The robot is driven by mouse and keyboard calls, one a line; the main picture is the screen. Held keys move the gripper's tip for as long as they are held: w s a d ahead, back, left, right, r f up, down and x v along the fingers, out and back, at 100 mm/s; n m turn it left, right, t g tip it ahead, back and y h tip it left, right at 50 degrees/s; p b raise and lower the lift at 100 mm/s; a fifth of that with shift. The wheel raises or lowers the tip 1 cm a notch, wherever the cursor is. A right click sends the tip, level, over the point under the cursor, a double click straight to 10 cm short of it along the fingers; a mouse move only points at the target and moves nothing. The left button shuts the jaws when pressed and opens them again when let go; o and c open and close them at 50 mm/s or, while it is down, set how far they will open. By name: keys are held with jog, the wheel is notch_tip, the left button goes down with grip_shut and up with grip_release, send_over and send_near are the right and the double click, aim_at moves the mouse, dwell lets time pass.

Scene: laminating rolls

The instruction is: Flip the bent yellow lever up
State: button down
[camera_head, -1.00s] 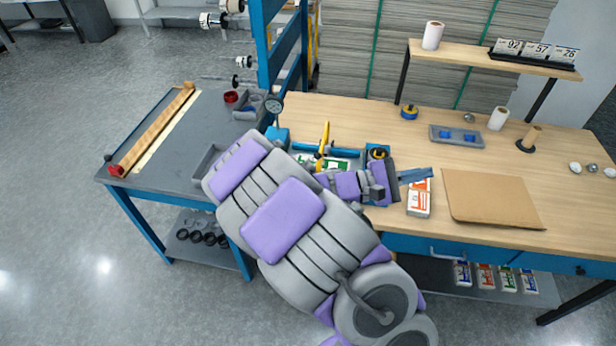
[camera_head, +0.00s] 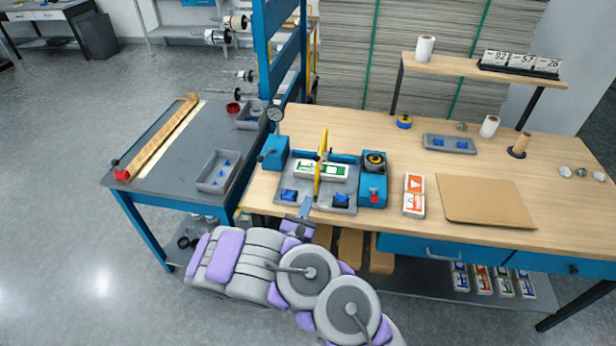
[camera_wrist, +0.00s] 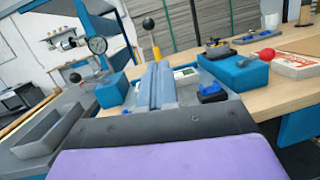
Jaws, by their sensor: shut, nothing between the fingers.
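The bent yellow lever (camera_head: 321,160) stands at the middle of the blue and grey laminating fixture (camera_head: 272,153) on the bench. In the wrist view, the yellow lever (camera_wrist: 156,50) rises behind my fingertips and a black ball knob shows at its top. A white and green labelled piece (camera_head: 334,171) lies in the fixture behind the lever. My gripper (camera_head: 305,208) is at the fixture's front edge, in front of the lever and low. In the wrist view, my gripper's blue-grey fingers (camera_wrist: 155,86) are together with nothing between them. I cannot tell whether they touch the lever.
A grey side table (camera_head: 190,140) stands left.

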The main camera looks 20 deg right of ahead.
jog(key=shift+a+f+n+y, duration=0.4)
jog(key=shift+a+f+y, duration=0.25)
jog(key=shift+f, duration=0.3)
jog(key=shift+w, duration=0.15)
jog(key=w+d+r+b, duration=0.3)
jog(key=w+d+r, duration=0.2)
jog(key=w+d, duration=0.2)
jog(key=shift+w+d+r, duration=0.2)
jog(key=shift+w+d, duration=0.1)
jog(key=shift+w, duration=0.7)
